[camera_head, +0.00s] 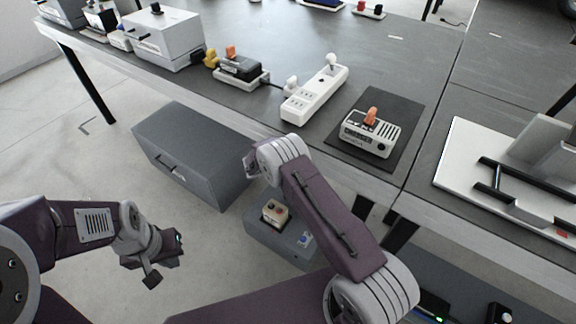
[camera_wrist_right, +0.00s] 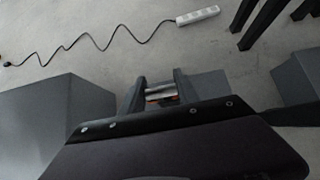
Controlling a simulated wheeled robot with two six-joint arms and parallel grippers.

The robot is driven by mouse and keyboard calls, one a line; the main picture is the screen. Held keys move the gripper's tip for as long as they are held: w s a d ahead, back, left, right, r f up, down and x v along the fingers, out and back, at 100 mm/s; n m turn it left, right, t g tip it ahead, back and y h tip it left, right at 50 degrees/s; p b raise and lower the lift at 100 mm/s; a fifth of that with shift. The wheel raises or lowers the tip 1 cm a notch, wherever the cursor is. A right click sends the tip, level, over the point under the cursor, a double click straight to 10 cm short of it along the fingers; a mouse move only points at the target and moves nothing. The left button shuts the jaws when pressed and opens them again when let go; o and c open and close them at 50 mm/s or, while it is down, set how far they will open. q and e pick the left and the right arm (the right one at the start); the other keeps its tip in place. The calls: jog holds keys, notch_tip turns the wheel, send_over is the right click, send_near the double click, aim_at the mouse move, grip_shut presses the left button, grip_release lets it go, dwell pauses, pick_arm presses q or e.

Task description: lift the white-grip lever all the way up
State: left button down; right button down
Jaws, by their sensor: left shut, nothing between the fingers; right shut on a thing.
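My right gripper (camera_wrist_right: 160,90) is shut on a short pale cylindrical grip (camera_wrist_right: 160,86), with a bit of orange-red just below it. This pale piece looks like the white grip of the lever; the lever's base and arm are hidden, so its angle cannot be told. In the head view my right wrist (camera_head: 262,160) is at the table's front edge, above and right of the grey drawer cabinet, and its fingertips are hidden. My left gripper (camera_head: 166,262) is shut and empty, low over the floor at the lower left.
On the table (camera_head: 420,50) stand a white power strip (camera_head: 314,96) with a white knob and an orange-knobbed box (camera_head: 369,133) on a dark mat. A grey drawer cabinet (camera_head: 190,150) stands below the table edge. The floor around my left gripper is clear.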

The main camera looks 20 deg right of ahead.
jog(key=c, duration=0.9)
grip_release()
jog(key=shift+d+f, duration=0.1)
jog(key=shift+f, duration=0.05)
jog(key=p+v, duration=0.3)
jog(key=v, duration=0.6)
